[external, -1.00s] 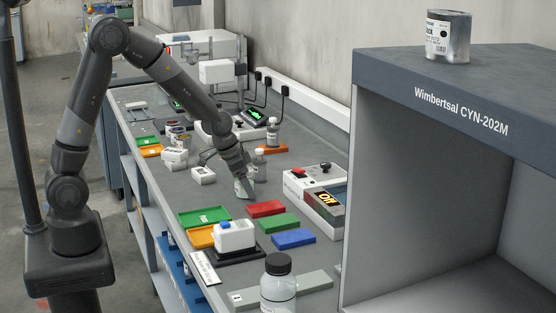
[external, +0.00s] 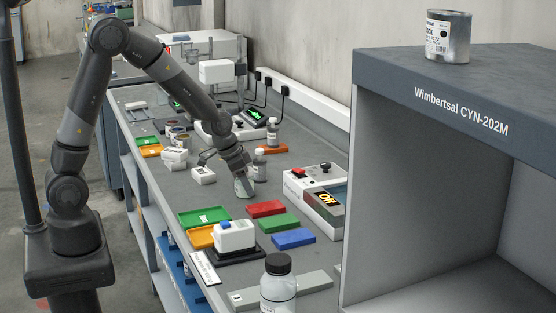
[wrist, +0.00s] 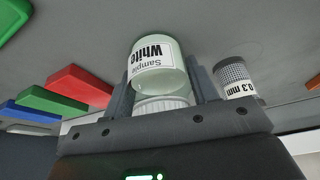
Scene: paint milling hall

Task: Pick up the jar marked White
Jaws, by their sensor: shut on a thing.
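The jar marked White (wrist: 158,58) is a pale green-white jar with a "Sample White" label and a ribbed white lid. In the wrist view it sits between the two fingers of my gripper (wrist: 162,88), which is shut on it. In the external view my gripper (external: 243,178) points down at the bench, and the jar (external: 242,189) shows pale at its fingertips, partly hidden. I cannot tell whether the jar's base touches the bench.
A bead jar marked 0.3 mm (wrist: 237,80) stands close beside my gripper. Green (external: 203,216), red (external: 266,208) and blue (external: 294,239) trays or blocks lie nearer the camera. A white instrument (external: 315,190) stands to the right.

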